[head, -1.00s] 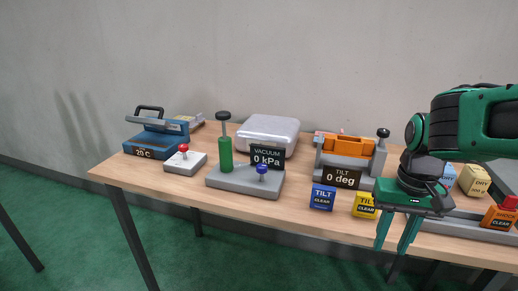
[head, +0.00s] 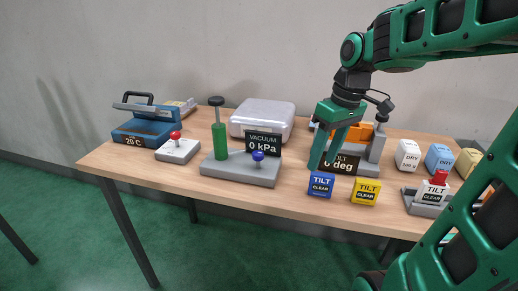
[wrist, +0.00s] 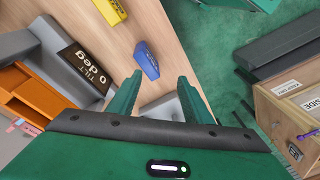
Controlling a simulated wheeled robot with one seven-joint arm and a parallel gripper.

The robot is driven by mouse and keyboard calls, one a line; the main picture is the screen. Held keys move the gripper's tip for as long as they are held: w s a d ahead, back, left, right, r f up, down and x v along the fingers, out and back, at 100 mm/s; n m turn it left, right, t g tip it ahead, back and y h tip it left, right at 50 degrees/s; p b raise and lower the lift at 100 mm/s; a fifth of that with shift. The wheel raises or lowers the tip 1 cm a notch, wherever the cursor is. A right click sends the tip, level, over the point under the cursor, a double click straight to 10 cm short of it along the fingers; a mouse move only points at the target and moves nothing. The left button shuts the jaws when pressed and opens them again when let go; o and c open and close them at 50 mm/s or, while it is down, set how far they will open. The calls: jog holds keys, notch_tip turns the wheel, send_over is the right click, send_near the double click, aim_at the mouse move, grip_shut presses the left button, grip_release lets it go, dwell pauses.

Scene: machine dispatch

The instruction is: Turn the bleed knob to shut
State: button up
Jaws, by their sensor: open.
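The vacuum pump has a grey base (head: 215,170), a green cylinder (head: 220,141) with a black-topped plunger, and a sign (head: 263,143) reading "VACUUM 0 kPa". A small blue knob (head: 258,156), the likely bleed knob, stands at the base's front right. Its turn angle is too small to read. My gripper (head: 322,164) is open and empty, pointing down to the right of the knob, in front of the tilt stand. In the wrist view, my open fingers (wrist: 160,97) have a grey surface between and beyond them; the blue knob cannot be made out there.
The tilt stand (head: 376,150) with its orange part is right behind my gripper. Blue (head: 321,184) and yellow (head: 365,191) TILT blocks lie near the front edge. A red-knobbed grey box (head: 177,151) and silver case (head: 262,117) flank the pump. A wooden box (wrist: 291,125) shows in the wrist view.

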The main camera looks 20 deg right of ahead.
aim_at(258, 153)
jog(key=w+a+r+n+y, duration=0.1)
jog(key=w+a+r+n, duration=0.2)
jog(key=w+n, duration=0.35)
jog(key=w+a+r+n+y, duration=0.25)
jog(key=w+a+n, duration=0.2)
jog(key=w, duration=0.25)
jog(key=shift+n+h, duration=0.35)
jog(key=shift+n, duration=0.25)
jog(key=x, duration=1)
jog(key=shift+f, duration=0.1)
